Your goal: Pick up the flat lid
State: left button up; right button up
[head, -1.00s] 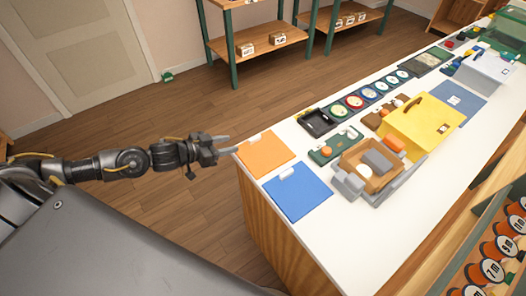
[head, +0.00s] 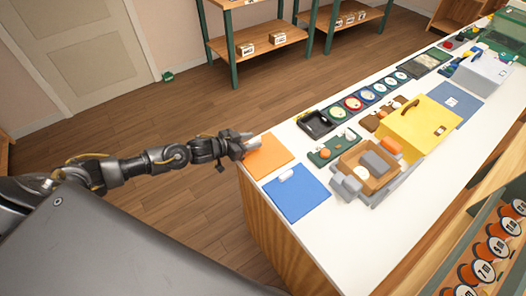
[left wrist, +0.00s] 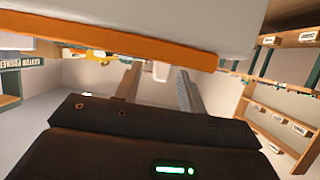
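Two thin flat square pieces lie at the near end of the white counter: an orange one (head: 270,158) and a blue one (head: 297,196) with a white tab (head: 286,175). I cannot tell for sure which is the flat lid. My left gripper (head: 247,142) is at the counter's left edge, at the orange square's upper left corner, and hides the white tab there. In the left wrist view my left gripper (left wrist: 158,85) has its fingers apart, with a small white piece (left wrist: 161,71) showing between them; contact is unclear. My right gripper is not in view.
A brown tray (head: 368,170) with several pieces, a green board (head: 333,148), a black tray (head: 316,123) and a yellow box (head: 418,128) stand farther along the counter (head: 350,240). The counter's front strip is clear. Shelves (head: 260,45) stand behind.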

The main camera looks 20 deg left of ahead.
pick_arm(q)
jog(key=shift+w+d+f, duration=0.1)
jog(key=shift+w, duration=0.05)
grip_shut()
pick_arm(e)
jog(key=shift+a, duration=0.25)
